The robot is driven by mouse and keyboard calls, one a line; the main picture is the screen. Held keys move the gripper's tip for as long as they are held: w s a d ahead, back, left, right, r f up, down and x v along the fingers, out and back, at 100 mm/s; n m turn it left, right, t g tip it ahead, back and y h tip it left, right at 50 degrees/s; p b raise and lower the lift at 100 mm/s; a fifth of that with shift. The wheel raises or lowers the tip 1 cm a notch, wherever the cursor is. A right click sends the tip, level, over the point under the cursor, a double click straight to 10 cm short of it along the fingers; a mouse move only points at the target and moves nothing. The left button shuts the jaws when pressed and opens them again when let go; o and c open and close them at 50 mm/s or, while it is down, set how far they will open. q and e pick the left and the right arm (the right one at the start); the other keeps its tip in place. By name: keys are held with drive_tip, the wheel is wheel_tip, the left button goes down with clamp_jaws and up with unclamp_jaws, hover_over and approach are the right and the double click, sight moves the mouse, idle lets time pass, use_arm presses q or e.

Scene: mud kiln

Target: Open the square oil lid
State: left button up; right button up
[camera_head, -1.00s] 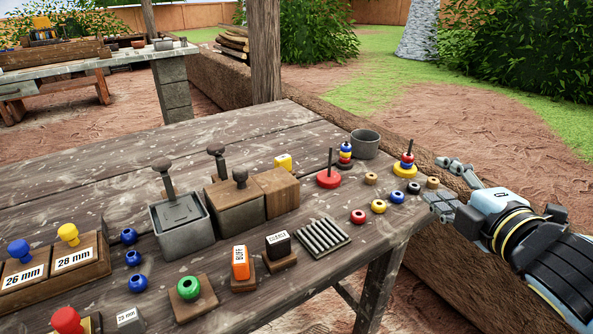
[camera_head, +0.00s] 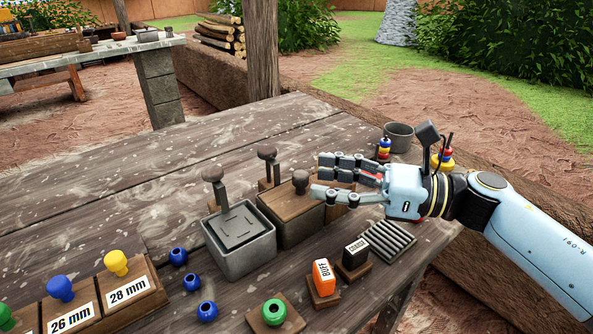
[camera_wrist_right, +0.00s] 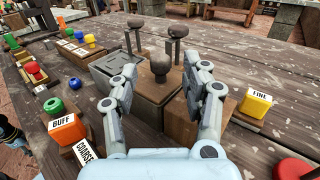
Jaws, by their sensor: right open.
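A square box (camera_head: 283,231) with a wooden lid (camera_head: 275,201) and a dark round knob (camera_head: 300,179) stands on the table. The lid lies flat on the box. In the right wrist view the knob (camera_wrist_right: 160,64) stands up ahead, in the space between my fingers. My right gripper (camera_head: 318,177) is open and empty, just right of the knob in the head view; it also shows in the right wrist view (camera_wrist_right: 160,76). I cannot tell whether a finger touches the knob. My left gripper is out of view.
A grey square container (camera_head: 238,262) stands just left of the box, with a tall round-topped handle (camera_head: 213,174); another tall handle (camera_head: 267,152) rises behind. Stamps (camera_head: 323,278), a ribbed pad (camera_head: 388,241) and blue beads (camera_head: 178,256) lie in front.

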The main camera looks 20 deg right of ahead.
sight(300, 173)
drive_tip(key=x, duration=0.4)
drive_tip(key=shift+w+a, duration=0.15)
drive_tip(key=shift+a, duration=0.15)
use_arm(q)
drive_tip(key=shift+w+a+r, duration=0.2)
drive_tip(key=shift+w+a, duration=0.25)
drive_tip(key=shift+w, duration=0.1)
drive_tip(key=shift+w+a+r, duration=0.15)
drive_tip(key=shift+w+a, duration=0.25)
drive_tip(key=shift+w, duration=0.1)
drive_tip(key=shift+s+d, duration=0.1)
use_arm(e)
drive_tip(key=shift+c, duration=0.4)
drive_tip(key=c, duration=0.5)
clamp_jaws()
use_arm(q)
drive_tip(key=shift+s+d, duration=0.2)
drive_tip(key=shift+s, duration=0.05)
